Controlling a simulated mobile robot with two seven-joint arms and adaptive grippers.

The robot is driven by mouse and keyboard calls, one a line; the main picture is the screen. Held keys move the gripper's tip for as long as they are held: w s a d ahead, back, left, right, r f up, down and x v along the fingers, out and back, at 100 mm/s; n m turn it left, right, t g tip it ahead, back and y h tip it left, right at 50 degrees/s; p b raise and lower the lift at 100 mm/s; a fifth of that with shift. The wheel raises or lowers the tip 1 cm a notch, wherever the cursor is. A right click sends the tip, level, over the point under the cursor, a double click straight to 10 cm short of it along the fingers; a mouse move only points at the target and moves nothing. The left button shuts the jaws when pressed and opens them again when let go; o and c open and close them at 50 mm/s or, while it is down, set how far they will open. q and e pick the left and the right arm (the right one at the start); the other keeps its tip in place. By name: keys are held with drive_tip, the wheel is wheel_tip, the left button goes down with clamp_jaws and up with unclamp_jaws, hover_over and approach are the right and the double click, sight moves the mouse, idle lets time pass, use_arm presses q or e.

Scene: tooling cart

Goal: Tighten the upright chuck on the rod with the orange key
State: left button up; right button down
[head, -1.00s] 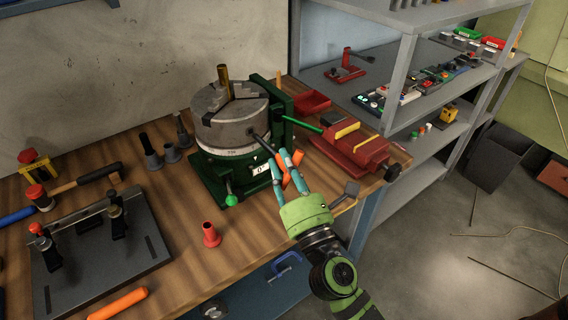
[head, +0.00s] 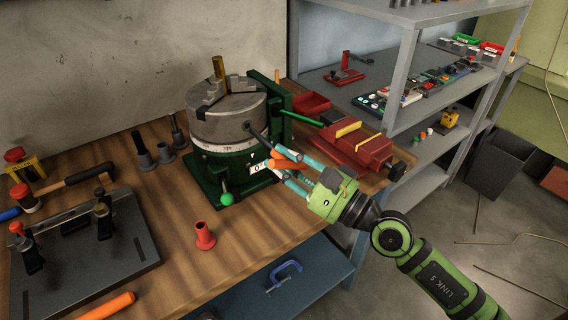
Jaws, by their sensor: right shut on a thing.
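The upright chuck (head: 222,126) is a grey metal cylinder on a green rotary base (head: 235,184), with stepped jaws on top. A brass rod (head: 219,68) stands upright among the jaws. The orange key (head: 287,153) has its dark shaft running to a socket in the chuck's right side; how deep it sits cannot be told. My right gripper (head: 278,165) reaches in from the lower right. Its teal fingers are shut on the key's orange handle, which they partly hide. My left gripper is not in view.
A red cup-shaped part (head: 205,236) stands in front of the base. A dark fixture plate (head: 90,250), a hammer and grey tool holders (head: 144,154) are on the left. Grey shelves (head: 410,75) stand at right.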

drive_tip(key=shift+w+a, duration=0.15)
idle(0.3)
drive_tip(key=shift+w+a, duration=0.15)
drive_tip(key=shift+w, duration=0.15)
drive_tip(key=shift+w+a, duration=0.1)
drive_tip(key=shift+w, duration=0.05)
idle(0.3)
drive_tip(key=shift+w+a+b, duration=0.3)
drive_tip(key=shift+w+a, duration=0.05)
drive_tip(key=shift+w, duration=0.1)
idle(0.7)
